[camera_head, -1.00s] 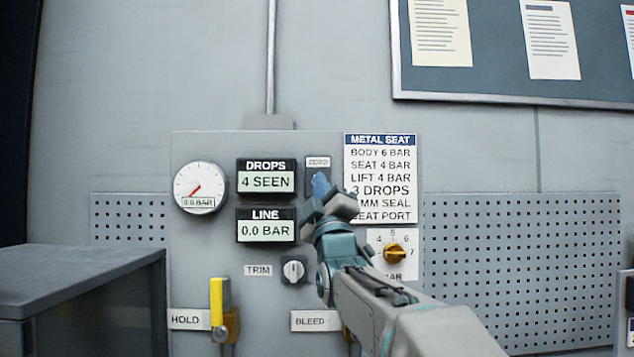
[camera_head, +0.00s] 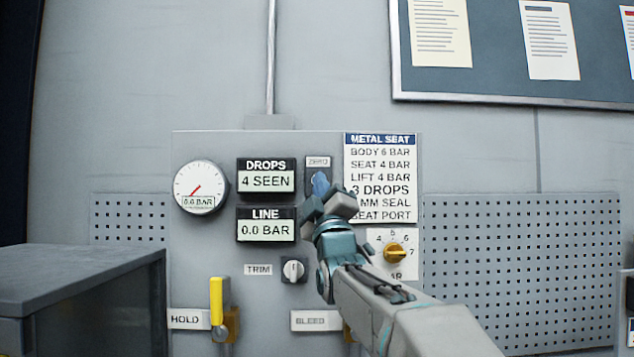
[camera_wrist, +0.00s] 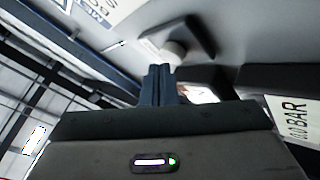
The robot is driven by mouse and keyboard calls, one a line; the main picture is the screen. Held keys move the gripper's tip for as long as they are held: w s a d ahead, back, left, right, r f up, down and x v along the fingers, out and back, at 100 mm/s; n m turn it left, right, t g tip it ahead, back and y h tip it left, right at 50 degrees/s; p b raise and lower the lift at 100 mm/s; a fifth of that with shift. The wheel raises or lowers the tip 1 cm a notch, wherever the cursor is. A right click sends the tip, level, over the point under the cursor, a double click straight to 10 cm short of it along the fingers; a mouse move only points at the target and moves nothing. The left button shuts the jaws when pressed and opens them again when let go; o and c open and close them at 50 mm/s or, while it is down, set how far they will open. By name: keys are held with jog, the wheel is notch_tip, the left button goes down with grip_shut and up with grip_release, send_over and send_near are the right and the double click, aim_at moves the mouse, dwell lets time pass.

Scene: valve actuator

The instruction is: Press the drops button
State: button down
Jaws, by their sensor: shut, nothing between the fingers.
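The drops display (camera_head: 265,176) on the grey panel reads "4 SEEN". Right of it, under a label reading ZERO (camera_head: 318,162), is a small dark plate, mostly hidden behind my gripper (camera_head: 320,184) in the head view. In the wrist view a pale round button (camera_wrist: 174,52) stands out from a dark plate. My gripper's blue fingers (camera_wrist: 158,72) are shut and empty, with their tips close to the button. I cannot tell whether they touch it.
A gauge (camera_head: 201,188) and line display (camera_head: 265,225) read 0.0 BAR. A trim knob (camera_head: 292,270), yellow hold lever (camera_head: 217,302) and orange selector (camera_head: 395,253) are nearby. A grey cabinet (camera_head: 80,285) stands at the left.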

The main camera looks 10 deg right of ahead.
jog(key=shift+w+d, duration=0.1)
jog(key=shift+w, duration=0.5)
dwell(0.5)
jog(key=shift+s, duration=0.1)
jog(key=shift+s+b, duration=0.9)
jog(key=shift+b, duration=0.05)
jog(key=s+b, duration=0.2)
jog(key=s+a+b, duration=0.1)
jog(key=s, duration=0.1)
jog(key=shift+s+a+b, duration=0.15)
jog(key=shift+s+b, duration=0.2)
jog(key=shift+s, duration=0.05)
dwell(0.5)
